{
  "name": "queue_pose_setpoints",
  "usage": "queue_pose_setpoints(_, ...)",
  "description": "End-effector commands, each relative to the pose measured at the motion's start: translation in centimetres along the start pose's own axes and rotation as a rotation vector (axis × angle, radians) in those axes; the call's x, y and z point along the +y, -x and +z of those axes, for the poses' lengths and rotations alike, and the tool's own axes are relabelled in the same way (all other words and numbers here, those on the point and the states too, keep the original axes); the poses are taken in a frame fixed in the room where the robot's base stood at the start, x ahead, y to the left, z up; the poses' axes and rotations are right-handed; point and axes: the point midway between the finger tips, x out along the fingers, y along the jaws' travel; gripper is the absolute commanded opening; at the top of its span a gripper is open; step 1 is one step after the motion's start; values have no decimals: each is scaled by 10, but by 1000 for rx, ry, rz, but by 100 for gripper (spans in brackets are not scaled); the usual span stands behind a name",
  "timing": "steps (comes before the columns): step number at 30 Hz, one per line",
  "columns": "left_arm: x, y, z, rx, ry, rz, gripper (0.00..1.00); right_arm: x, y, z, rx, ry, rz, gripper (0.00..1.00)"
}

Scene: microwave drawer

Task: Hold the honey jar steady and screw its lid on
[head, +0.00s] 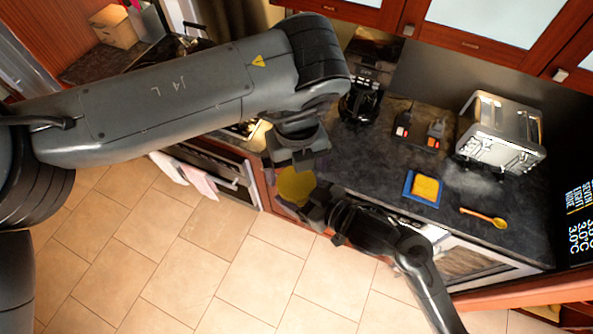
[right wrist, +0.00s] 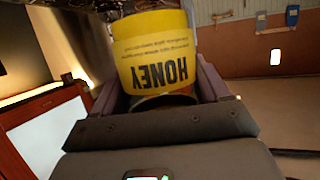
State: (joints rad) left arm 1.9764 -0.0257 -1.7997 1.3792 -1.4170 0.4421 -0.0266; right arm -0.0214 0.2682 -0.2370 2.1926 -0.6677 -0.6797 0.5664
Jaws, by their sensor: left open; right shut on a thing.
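The honey jar (head: 295,187) is a yellow object in the middle of the head view, held in front of the counter edge. In the right wrist view the jar (right wrist: 155,60) shows a yellow label reading HONEY upside down, between two fingers. My right gripper (head: 312,196) is shut on the jar from the right in the head view. My left gripper (head: 296,164) is open just above the jar; its fingers hide part of the jar's top. I cannot clearly make out the lid as a separate piece.
The dark counter (head: 385,150) carries a coffee maker (head: 365,88), a toaster (head: 500,130), a yellow sponge (head: 425,188) on a blue tray and a wooden spoon (head: 484,217). An oven with towels (head: 200,178) stands below left. The tiled floor (head: 230,270) is clear.

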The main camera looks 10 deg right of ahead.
Motion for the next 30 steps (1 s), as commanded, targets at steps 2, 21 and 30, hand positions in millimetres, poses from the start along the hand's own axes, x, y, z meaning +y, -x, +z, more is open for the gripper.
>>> queue_pose_setpoints(2,0,2,0,0,-1,0,100,0,0,0,1,0,0,0)
queue_pose_setpoints(21,-1,1,-6,36,358,4,100,0,0,-1,1,0,0,0)
queue_pose_setpoints(30,-1,14,-8,48,765,15,100,0,0,-1,1,0,1,0)
